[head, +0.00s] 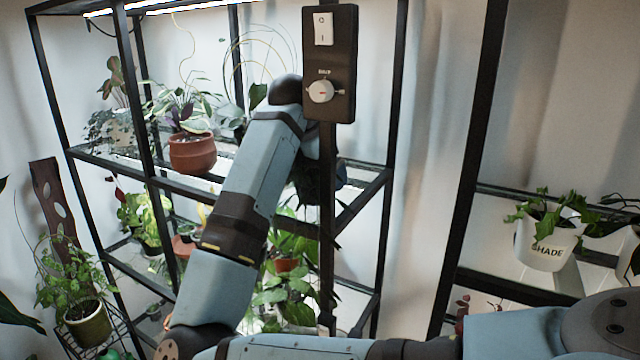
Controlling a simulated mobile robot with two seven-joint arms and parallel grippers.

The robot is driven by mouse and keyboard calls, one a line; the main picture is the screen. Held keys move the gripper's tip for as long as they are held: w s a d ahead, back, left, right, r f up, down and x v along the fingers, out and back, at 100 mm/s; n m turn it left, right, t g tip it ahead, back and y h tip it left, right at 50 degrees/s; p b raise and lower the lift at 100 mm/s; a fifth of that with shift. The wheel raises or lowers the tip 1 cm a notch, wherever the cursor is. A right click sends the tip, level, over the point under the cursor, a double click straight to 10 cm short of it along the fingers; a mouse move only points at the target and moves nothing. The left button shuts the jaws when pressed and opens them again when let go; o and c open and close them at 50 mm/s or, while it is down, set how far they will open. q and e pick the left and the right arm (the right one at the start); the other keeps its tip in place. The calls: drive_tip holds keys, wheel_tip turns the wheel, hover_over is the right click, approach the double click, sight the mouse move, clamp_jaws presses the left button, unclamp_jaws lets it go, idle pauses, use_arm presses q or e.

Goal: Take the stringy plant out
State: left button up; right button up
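A plant with long, thin, looping strands (236,62) stands on the upper shelf, behind my raised arm. Its pot is mostly hidden, and I cannot tell for sure that it is the stringy plant. My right arm comes in from the lower right, bends at the lower left and rises to the upper shelf. Its wrist is behind the shelf's front post. The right gripper's fingers are hidden there, so I cannot see whether they hold anything. My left gripper is not in view.
A terracotta pot (192,154) with a leafy plant stands on the upper shelf, left of my arm. A black switch box (330,62) hangs on the front post. Leafy plants crowd the lower shelf. A white pot marked SHADE (545,246) stands on the right rack.

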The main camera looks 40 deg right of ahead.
drive_tip(key=shift+a+r, duration=0.1)
drive_tip(key=shift+a, duration=0.15)
drive_tip(key=shift+c, duration=0.8)
drive_tip(key=shift+a, duration=0.1)
drive_tip(key=c, duration=0.6)
wheel_tip(320, 180, up, 10)
drive_tip(key=shift+f+b, duration=0.25)
drive_tip(key=shift+b, duration=0.8)
drive_tip(key=shift+r, duration=0.25)
